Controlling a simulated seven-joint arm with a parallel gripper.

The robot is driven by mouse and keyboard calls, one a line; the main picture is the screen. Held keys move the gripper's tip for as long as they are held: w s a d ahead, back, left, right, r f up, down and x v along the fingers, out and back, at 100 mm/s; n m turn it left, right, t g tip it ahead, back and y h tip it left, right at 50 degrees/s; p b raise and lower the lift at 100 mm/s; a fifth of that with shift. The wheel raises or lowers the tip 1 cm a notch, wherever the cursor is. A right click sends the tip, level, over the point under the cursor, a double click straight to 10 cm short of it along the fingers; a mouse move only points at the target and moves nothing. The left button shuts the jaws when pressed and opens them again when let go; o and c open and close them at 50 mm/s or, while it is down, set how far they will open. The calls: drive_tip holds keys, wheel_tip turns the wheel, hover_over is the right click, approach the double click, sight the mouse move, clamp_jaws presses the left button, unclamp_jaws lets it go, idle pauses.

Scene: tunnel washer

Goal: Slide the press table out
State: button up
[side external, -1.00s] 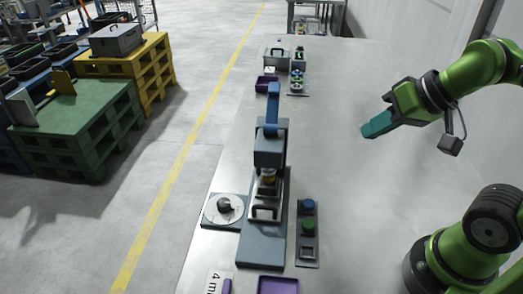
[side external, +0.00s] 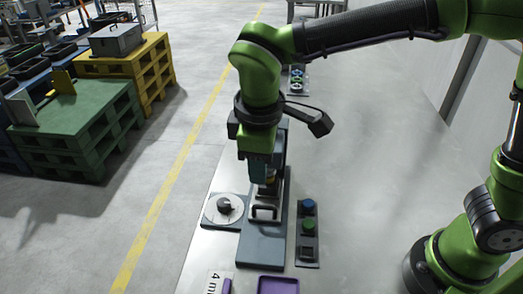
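The press (side external: 280,172) stands on a long blue-grey base (side external: 262,248) in the middle of the bench. Its upper part is mostly hidden behind my arm. The press table (side external: 265,203), a small plate with a dark loop handle (side external: 264,212), sits on the base below the press head. My gripper (side external: 259,178) points down in front of the press head, above and behind the handle in the picture. Its teal fingers look close together, but I cannot tell whether they are open or whether they touch anything.
A round dial plate (side external: 224,209) lies left of the base. A button panel (side external: 308,232) with blue and green buttons stands close on the right. A purple tray (side external: 278,286) and a white label card (side external: 214,282) are at the front.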

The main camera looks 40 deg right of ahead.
drive_tip(key=r, duration=0.1)
approach(264, 207)
drive_tip(key=shift+n, duration=0.3)
drive_tip(key=f, duration=0.2)
drive_tip(key=w+f, duration=0.1)
drive_tip(key=f, duration=0.4)
drive_tip(key=shift+w+d+f, duration=0.15)
drive_tip(key=shift+d+f, duration=0.2)
drive_tip(key=shift+c, duration=0.5)
clamp_jaws()
